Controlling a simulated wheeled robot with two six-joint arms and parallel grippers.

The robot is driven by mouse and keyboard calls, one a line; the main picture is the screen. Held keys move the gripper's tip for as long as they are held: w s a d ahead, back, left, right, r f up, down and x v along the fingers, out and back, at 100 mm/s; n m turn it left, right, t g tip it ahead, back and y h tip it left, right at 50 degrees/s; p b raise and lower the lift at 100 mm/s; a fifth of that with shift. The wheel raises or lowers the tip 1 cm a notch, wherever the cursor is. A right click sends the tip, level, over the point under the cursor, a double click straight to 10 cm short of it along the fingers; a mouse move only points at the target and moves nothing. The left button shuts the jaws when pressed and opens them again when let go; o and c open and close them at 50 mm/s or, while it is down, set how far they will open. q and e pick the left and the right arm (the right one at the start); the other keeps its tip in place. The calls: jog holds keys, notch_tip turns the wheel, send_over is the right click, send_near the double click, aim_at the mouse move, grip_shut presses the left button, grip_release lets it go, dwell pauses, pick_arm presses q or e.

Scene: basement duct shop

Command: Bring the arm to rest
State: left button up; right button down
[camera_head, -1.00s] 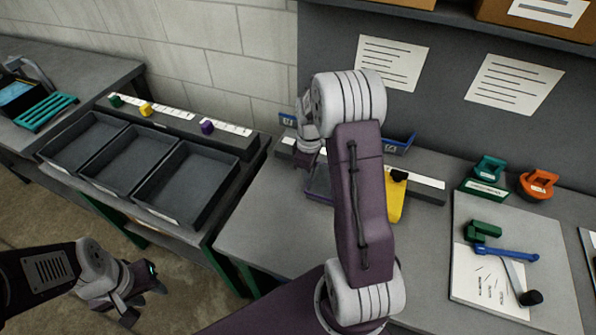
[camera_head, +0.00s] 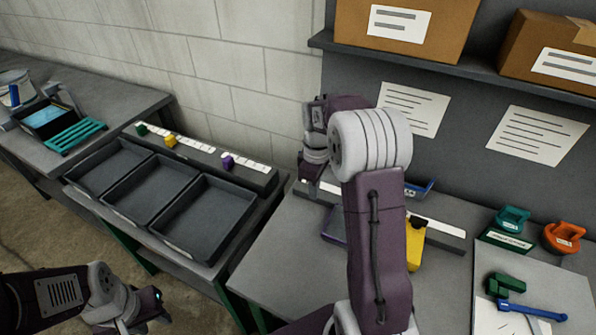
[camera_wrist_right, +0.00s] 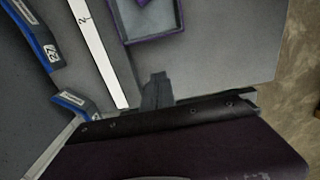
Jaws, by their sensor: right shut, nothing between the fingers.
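My right arm (camera_head: 378,235) rises from the bottom of the head view and bends over at the top, its wrist (camera_head: 316,150) hanging above the back of the bench. My right gripper (camera_wrist_right: 157,90) shows as dark fingers in the right wrist view, shut and empty, above the grey bench and near a purple-rimmed tray (camera_wrist_right: 152,38). In the head view its fingertips are not clear. My left gripper (camera_head: 148,308) is low at the left, over the floor in front of the side bench; its jaw gap is not clear.
The purple tray (camera_head: 335,224) and a yellow item (camera_head: 415,246) lie beside my right arm. Blue labelled holders (camera_wrist_right: 42,45) stand near a white strip (camera_wrist_right: 98,50). Black trays (camera_head: 205,220) fill the side bench. Green (camera_head: 512,220) and orange (camera_head: 565,237) tools stand right. A shelf with boxes (camera_head: 400,28) overhangs.

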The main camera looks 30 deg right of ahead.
jog(key=s+a, duration=0.8)
jog(key=a, duration=0.1)
jog(key=s+f+m, duration=0.1)
jog(key=s+m, duration=0.1)
jog(key=s, duration=0.1)
jog(key=s+a+f+m, duration=0.1)
jog(key=s+f, duration=0.1)
jog(key=s, duration=0.1)
jog(key=s+a+f+m, duration=0.1)
jog(key=s+m, duration=0.1)
jog(key=s, duration=0.1)
jog(key=shift+f+m+t, duration=0.15)
jog(key=shift+m+t, duration=0.15)
jog(key=shift+w+f+m, duration=0.1)
jog(key=shift+w+m, duration=0.35)
jog(key=shift+m, duration=0.25)
jog(key=shift+w+m+t, duration=0.3)
jog(key=shift+w+m, duration=0.15)
jog(key=shift+m, duration=0.05)
jog(key=shift+s, duration=0.1)
